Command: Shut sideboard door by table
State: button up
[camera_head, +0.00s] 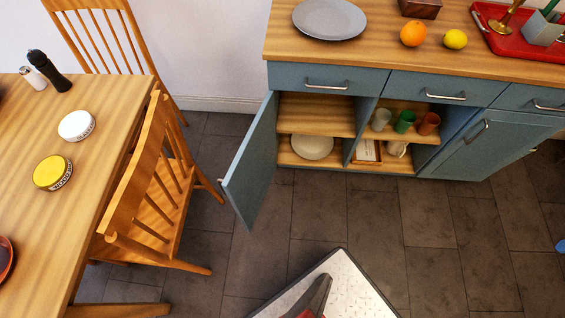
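The blue-grey sideboard (330,80) stands along the wall, with a wooden top. Its left door (252,165), on the side by the table, stands wide open and juts out into the room. A small light handle shows at the door's free edge. The wooden table (105,190) is at the left, with a chair between it and the door.
A wooden chair (150,190) stands close to the left of the open door. Another chair (110,35) is at the back left. The right door (490,145) of the sideboard has a handle; I cannot tell whether it is fully shut.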

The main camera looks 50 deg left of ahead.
aim_at(246, 182)
jog(key=z, duration=0.1)
jog(key=k, duration=2.75)
jog(key=u, duration=1.15)
jog(key=i, duration=0.5)
jog(key=u, duration=0.1)
jog(key=k, duration=0.6)
jog(key=z, duration=0.6)
jog(key=i, duration=1.45)
jog(key=u, duration=0.25)
